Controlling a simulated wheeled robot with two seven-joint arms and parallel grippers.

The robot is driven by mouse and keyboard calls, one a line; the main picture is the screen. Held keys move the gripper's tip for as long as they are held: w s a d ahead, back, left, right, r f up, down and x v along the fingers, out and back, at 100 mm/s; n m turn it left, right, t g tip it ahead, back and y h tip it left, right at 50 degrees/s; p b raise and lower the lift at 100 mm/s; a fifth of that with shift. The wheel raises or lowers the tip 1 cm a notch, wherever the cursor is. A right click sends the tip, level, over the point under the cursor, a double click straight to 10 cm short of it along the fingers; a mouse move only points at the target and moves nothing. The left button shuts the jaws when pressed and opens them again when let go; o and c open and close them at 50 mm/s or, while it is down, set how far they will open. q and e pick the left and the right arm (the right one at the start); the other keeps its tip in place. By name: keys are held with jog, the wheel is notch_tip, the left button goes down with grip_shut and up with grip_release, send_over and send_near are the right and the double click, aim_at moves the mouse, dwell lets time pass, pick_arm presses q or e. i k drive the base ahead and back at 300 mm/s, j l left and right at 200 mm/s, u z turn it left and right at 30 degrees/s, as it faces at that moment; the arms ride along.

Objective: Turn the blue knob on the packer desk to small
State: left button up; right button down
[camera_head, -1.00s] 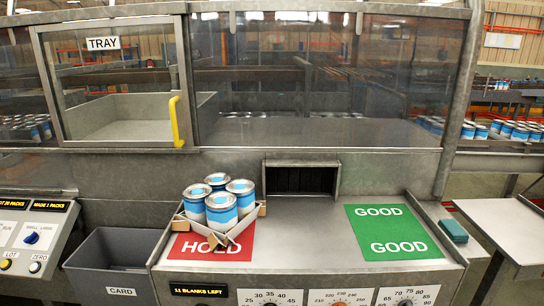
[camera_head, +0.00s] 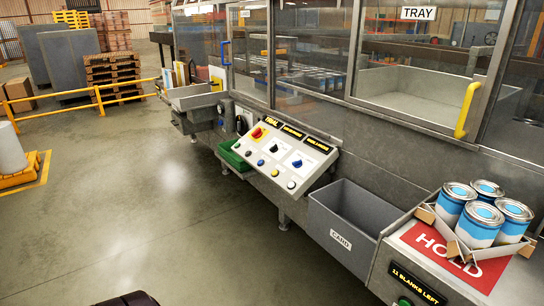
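A row of small buttons runs along the panel's lower edge.
A grey CARD bin (camera_head: 342,228) stands right of the desk. Further right, several blue-and-white cans (camera_head: 482,226) sit in a carton on the red HOLD mat (camera_head: 430,240). A green bin (camera_head: 233,156) is under the desk. The floor (camera_head: 150,190) to the left is open, with a yellow railing beyond.

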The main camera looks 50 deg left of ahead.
aim_at(297, 164)
jog(key=u, duration=1.45)
jog(key=i+j, duration=0.25)
jog(key=i, duration=0.2)
